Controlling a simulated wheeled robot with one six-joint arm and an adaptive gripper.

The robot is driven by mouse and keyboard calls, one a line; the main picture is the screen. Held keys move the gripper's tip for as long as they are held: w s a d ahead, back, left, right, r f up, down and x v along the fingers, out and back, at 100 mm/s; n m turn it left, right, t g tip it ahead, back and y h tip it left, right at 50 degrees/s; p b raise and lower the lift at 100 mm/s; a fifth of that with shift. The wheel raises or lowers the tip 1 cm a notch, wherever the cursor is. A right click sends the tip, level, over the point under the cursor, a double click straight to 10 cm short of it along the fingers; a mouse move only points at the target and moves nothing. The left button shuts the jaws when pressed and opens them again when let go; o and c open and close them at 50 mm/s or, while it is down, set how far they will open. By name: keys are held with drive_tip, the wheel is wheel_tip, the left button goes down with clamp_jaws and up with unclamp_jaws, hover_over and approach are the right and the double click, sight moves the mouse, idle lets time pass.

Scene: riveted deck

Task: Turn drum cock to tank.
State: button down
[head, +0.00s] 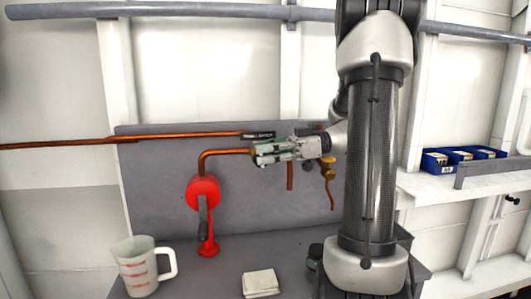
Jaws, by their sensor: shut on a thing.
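My gripper (256,155) reaches in from the right in front of the grey back panel. It is shut at the junction of the copper pipes, on the drum cock, whose body and lever are hidden behind the fingers. Which way the lever points cannot be seen. One copper pipe (225,152) runs from the fingers left and bends down to a red hand pump (203,193) with a grey handle. Another copper pipe (120,139) runs off to the left. No tank is clearly visible.
A brass fitting (328,168) with a thin copper pipe hangs right of my gripper. A measuring jug (140,268) and a folded pale cloth (261,283) stand on the grey bench. Blue bins (463,160) sit on the right shelf. The panel (150,175) left of the pump is clear.

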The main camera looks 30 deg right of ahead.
drive_tip(key=c, duration=1.5)
unclamp_jaws()
drive_tip(key=shift+d, duration=0.1)
drive_tip(key=v, duration=1.2)
drive_tip(key=shift+f, duration=0.1)
